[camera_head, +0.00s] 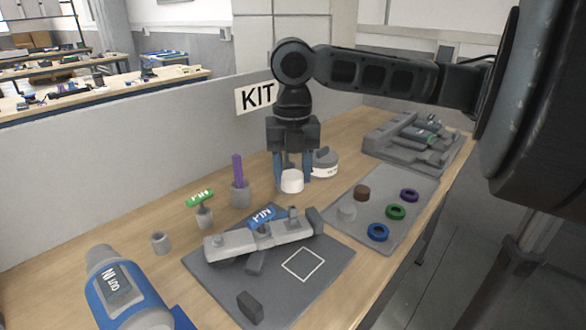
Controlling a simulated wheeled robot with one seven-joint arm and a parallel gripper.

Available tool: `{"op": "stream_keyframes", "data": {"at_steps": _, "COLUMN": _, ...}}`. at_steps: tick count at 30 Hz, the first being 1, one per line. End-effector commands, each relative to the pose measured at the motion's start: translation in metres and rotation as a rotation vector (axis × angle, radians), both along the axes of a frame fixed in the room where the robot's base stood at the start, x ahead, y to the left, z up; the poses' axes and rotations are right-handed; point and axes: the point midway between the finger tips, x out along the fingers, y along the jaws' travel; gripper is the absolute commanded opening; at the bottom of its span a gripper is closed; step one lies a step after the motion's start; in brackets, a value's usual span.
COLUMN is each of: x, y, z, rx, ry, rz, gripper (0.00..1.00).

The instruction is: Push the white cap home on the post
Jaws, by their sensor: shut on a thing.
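The white cap (291,182) is between the fingertips of my gripper (293,172), which is shut on it and points straight down. The cap is behind the grey fixture (230,246) in the picture. I cannot tell whether it touches anything below. A short grey post (293,214) stands up near the right end of the fixture, below the cap in the picture. A blue "PIN" tag (262,217) sits on the fixture's middle. I cannot tell for sure which upright is the cap's post.
A grey mat (408,181) holds several coloured rings. A purple rod (237,168) and a green-tagged pin (200,198) stand at left. The dark mat's front has free room.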

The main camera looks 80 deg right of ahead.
Motion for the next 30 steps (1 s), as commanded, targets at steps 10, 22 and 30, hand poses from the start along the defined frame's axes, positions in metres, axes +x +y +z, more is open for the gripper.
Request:
{"op": "stream_keyframes", "data": {"at_steps": 10, "x": 0.000, "y": 0.000, "z": -0.032, "rx": 0.000, "ry": 0.001, "rz": -0.002, "gripper": 0.19}}
{"op": "stream_keyframes", "data": {"at_steps": 22, "x": 0.000, "y": 0.000, "z": -0.047, "rx": 0.000, "ry": 0.000, "rz": -0.002, "gripper": 0.19}}
{"op": "stream_keyframes", "data": {"at_steps": 30, "x": 0.000, "y": 0.000, "z": -0.049, "rx": 0.000, "ry": 0.000, "rz": -0.002, "gripper": 0.19}}
